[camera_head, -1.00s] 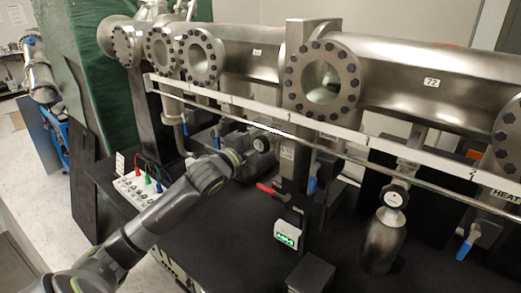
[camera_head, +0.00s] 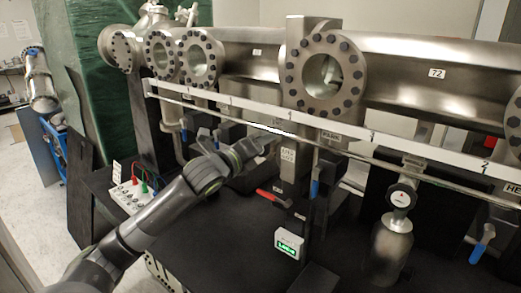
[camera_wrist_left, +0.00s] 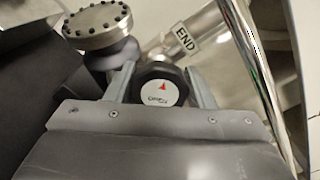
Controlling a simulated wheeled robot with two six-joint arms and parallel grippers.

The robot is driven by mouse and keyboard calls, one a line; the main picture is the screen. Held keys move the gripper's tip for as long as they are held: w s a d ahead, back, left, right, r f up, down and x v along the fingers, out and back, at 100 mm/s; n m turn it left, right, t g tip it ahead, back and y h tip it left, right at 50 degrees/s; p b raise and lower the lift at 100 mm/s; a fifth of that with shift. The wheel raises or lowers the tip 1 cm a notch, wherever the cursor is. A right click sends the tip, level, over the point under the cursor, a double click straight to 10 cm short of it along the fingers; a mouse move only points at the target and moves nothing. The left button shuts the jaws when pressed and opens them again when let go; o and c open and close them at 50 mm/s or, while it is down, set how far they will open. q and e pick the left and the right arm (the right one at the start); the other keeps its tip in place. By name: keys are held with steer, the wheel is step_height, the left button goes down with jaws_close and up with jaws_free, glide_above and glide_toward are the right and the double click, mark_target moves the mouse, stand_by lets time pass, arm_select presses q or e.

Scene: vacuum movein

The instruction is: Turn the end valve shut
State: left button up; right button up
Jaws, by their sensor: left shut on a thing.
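The end valve's round dark knob (camera_wrist_left: 158,88) shows in the left wrist view, with a white face, a red arrow pointing up in the picture and small lettering I cannot read surely. A white END label (camera_wrist_left: 186,38) sits just beyond it on the metal pipe. My left gripper (camera_wrist_left: 162,82) is shut on the knob, one finger on each side. In the head view my left gripper (camera_head: 272,143) reaches to the rail beneath the big pipe, and the knob is hidden there. My right gripper is not in view.
A long metal rail (camera_head: 330,128) runs close by the left gripper. A red-handled valve (camera_head: 270,196) and a green-lit display box (camera_head: 290,245) sit below. A bolted flange (camera_wrist_left: 97,22) is close to the fingers.

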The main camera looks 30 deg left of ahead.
arm_select(q)
steer(key=m+b, duration=0.1)
steer(key=m, duration=0.2)
steer(key=shift+f+m, duration=0.15)
steer(key=shift+m, duration=0.15)
steer(key=shift+d+m+b, duration=0.1)
steer(key=shift+m+b, duration=0.25)
steer(key=shift+m, duration=1.45)
steer(key=o, duration=1)
steer(key=shift+c, duration=0.2)
steer(key=s+a+p, duration=0.1)
steer(key=s+p, duration=1.3)
steer(key=s, duration=0.3)
steer(key=shift+s+a, duration=0.15)
steer(key=shift+s, duration=0.05)
